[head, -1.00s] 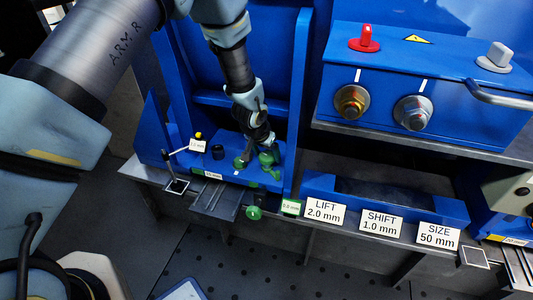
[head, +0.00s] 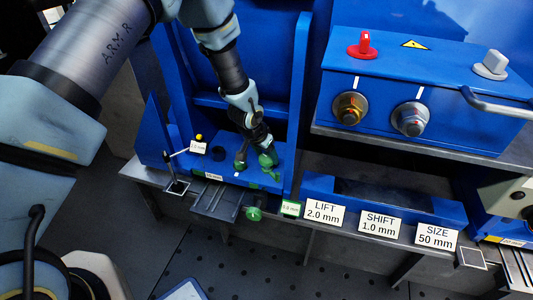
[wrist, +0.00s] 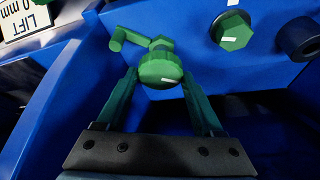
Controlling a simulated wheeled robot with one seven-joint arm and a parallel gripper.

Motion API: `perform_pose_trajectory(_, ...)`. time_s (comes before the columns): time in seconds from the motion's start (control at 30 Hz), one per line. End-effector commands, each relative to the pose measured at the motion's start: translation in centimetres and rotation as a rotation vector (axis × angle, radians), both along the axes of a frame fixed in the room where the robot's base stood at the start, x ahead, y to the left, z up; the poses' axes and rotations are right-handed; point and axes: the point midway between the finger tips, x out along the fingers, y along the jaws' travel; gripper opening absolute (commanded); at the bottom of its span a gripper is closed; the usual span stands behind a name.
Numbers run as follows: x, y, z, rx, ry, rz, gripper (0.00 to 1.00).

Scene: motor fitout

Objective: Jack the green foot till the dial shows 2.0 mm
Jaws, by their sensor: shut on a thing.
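In the head view my gripper (head: 256,152) reaches down to the blue machine base, at a green foot (head: 268,160) with a crank-like arm. In the wrist view my gripper (wrist: 163,105) has its two fingers on either side of the foot's round green head (wrist: 160,70), shut on it. The green side arm (wrist: 118,38) sticks out to the upper left. A small green-edged display (head: 290,208) stands on the front ledge, its digits too small to read surely. A white card reading LIFT 2.0 mm (head: 324,213) stands right of it.
A green hex bolt (wrist: 232,30) and a dark cylinder (wrist: 300,38) are close by. A gauge post with a white label (head: 198,147) stands at left. A green knob (head: 253,214) hangs at the front edge. A blue wall (head: 300,90) rises right of my gripper.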

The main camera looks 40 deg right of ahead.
Motion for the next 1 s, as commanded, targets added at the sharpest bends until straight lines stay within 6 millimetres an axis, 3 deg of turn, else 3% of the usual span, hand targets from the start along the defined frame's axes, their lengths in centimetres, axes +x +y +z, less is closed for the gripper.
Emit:
perform_pose_trajectory(0.2,-0.1,0.0,0.0,0.001,0.0,-0.002,0.13)
perform_pose_trajectory(0.23,-0.1,0.0,0.0,0.001,0.0,-0.002,0.7)
perform_pose_trajectory(0.5,0.0,0.0,0.0,0.0,0.0,-0.001,0.99)
perform_pose_trajectory(0.77,0.0,0.0,0.1,0.0,0.0,-0.001,0.99)
perform_pose_trajectory(1.0,-0.2,1.1,3.0,-0.003,-0.002,0.0,0.99)
